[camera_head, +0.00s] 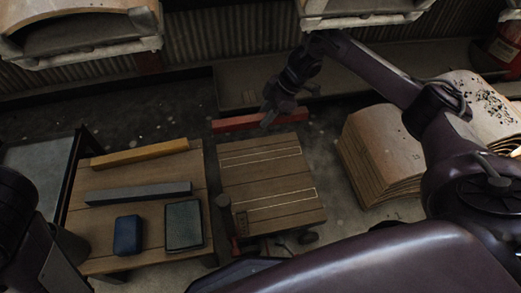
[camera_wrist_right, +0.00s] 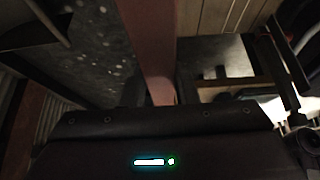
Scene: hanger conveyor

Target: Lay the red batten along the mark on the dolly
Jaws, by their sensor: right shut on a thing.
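The red batten (camera_head: 235,124) is held in my right gripper (camera_head: 268,116), just beyond the far edge of the wooden dolly (camera_head: 262,178). It runs left to right, roughly along that edge. The dolly top carries two pale outlined marks, a far one (camera_head: 260,157) and a near one (camera_head: 275,198); both are bare. In the right wrist view the batten (camera_wrist_right: 152,40) runs away from between the fingers of my right gripper (camera_wrist_right: 159,94), which is shut on it. Part of my left arm shows at the lower left; its gripper is out of view.
Left of the dolly, a wooden table holds a yellow batten (camera_head: 140,154), a grey batten (camera_head: 138,193), a blue box (camera_head: 128,235) and a dark green-grey block (camera_head: 184,225). A post (camera_head: 223,204) stands at the dolly's near left. Stacked curved panels (camera_head: 375,160) stand to its right.

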